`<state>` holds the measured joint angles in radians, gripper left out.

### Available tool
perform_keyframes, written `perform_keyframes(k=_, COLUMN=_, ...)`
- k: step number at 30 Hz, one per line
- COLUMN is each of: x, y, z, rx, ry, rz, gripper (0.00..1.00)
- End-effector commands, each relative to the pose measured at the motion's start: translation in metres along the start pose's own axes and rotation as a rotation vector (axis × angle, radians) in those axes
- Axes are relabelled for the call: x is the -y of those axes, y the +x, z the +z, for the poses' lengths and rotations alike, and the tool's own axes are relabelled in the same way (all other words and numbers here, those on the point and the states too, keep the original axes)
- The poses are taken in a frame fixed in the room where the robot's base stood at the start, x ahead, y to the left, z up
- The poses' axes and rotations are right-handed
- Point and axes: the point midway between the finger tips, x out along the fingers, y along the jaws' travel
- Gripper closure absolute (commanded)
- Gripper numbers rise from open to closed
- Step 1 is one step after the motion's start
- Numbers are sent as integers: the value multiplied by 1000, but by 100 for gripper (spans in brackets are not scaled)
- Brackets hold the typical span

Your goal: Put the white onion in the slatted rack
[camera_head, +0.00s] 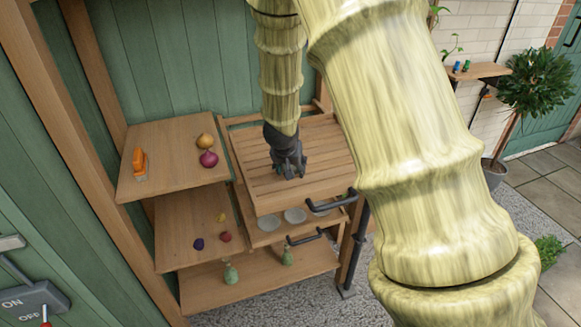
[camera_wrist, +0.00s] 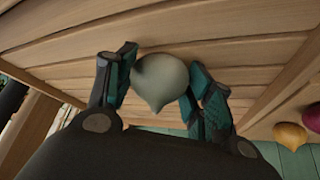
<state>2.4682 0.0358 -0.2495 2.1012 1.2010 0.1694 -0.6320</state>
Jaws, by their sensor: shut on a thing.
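The white onion (camera_wrist: 160,82) is pale and round with a pointed tip, and it sits between the two fingers of my gripper (camera_wrist: 163,88) in the wrist view. My gripper is shut on it. In the head view my gripper (camera_head: 289,170) points down over the slatted rack (camera_head: 262,190), a wooden slatted top with a raised rim; the onion is hidden there. The rack's slats (camera_wrist: 60,28) lie behind the onion in the wrist view. I cannot tell whether the onion touches them.
Left of the rack, a shelf (camera_head: 150,185) holds a yellow onion (camera_head: 205,141), a red onion (camera_head: 208,159) and an orange tool (camera_head: 140,164). A black handle (camera_head: 330,203) is at the front. The slats around my gripper look clear.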

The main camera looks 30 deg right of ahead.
Motion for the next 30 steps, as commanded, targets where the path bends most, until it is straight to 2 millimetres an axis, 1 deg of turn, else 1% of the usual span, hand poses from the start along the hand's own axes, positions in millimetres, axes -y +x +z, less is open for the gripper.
perform_keyframes(k=12, x=0, y=3, z=2, rx=0, ry=0, rz=0, gripper=74)
perform_keyframes(k=13, x=0, y=3, z=2, rx=0, ry=0, rz=0, gripper=44)
perform_keyframes(k=16, x=0, y=2, z=1, rx=0, ry=0, rz=0, gripper=26)
perform_keyframes(k=26, x=0, y=2, z=1, rx=0, ry=0, rz=0, gripper=26)
perform_keyframes(k=30, x=0, y=-6, z=-1, rx=0, ry=0, rz=0, gripper=26)
